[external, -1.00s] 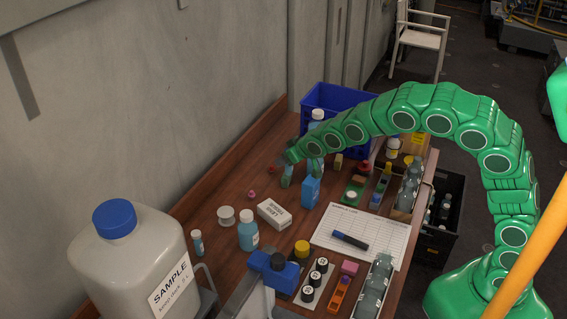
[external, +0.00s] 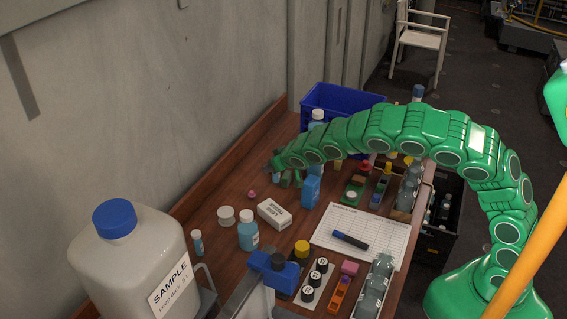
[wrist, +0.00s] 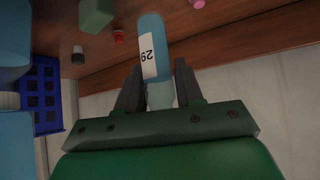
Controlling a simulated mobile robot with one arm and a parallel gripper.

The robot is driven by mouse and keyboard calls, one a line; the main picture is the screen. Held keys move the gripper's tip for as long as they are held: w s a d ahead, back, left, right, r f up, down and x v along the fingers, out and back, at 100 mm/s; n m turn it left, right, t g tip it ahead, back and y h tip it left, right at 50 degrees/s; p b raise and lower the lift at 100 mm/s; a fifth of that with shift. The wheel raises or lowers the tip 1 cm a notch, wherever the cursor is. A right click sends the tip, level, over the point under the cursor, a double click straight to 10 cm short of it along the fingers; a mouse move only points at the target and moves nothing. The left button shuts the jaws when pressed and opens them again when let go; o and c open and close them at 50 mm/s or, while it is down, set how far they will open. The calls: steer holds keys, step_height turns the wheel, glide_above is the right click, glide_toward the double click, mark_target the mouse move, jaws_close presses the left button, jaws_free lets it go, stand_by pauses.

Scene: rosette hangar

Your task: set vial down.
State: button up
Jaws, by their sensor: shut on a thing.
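The vial (wrist: 153,45) is pale blue with a white label reading 29, printed upside down in the wrist view. My gripper (wrist: 160,88) is shut on its near end, with a dark finger on each side. The vial's far end reaches over the brown table top; I cannot tell whether it touches the wood. In the external view my gripper (external: 277,165) is over the back left part of the table (external: 232,183), close to the wall.
A blue crate (external: 322,97) and a tall blue bottle (external: 316,116) stand behind my arm. A blue carton (external: 311,189) is just right of my gripper. A pink piece (external: 252,194), a white box (external: 273,213) and a spool (external: 226,215) are nearer the front.

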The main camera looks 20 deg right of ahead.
mark_target(279, 180)
steer(key=shift+f, duration=3.7)
steer(key=o, duration=1)
steer(key=shift+f, duration=0.1)
steer(key=shift+o, duration=0.2)
steer(key=shift+s+d+r, duration=0.15)
steer(key=shift+s+r, duration=0.25)
steer(key=shift+r, duration=0.2)
steer(key=v, duration=1)
steer(key=shift+s+r, duration=0.2)
steer(key=shift+s, duration=0.15)
steer(key=shift+d, duration=0.15)
